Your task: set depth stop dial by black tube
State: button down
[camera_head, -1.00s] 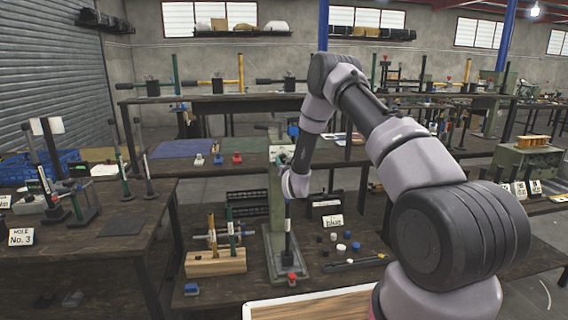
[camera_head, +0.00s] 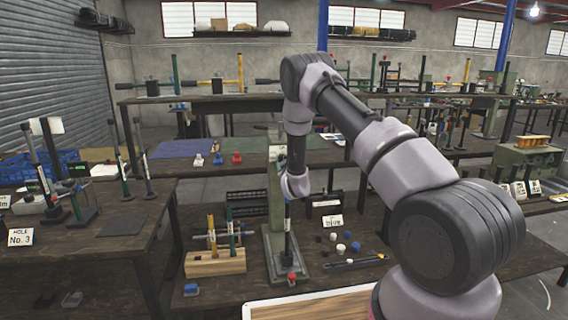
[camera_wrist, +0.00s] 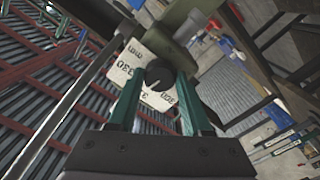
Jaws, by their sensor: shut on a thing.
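In the wrist view my gripper (camera_wrist: 158,84) has its two green fingers shut on a round black dial knob (camera_wrist: 158,74). The knob sits on a white scale plate (camera_wrist: 130,66) with printed numbers and "mm", partly covered by the fingers. In the head view my gripper is hidden behind my wrist, beside the green press column (camera_head: 275,205). A dark upright rod (camera_head: 287,245) stands below my wrist, above the press base; I cannot tell whether it is the black tube. Dark tubes with pale labels (camera_head: 122,165) stand on the left table.
A bare metal rod (camera_wrist: 62,115) runs close to the left of my gripper in the wrist view. A wooden block (camera_head: 215,263) with upright tubes stands left of the press. Small caps (camera_head: 341,248) and a sign (camera_head: 332,221) are to its right.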

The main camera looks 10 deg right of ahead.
jog(key=shift+n, duration=0.8)
jog(key=shift+c, duration=1.6)
grip_release()
jog(key=shift+s, duration=0.1)
jog(key=s, duration=1)
jog(key=shift+s, duration=0.3)
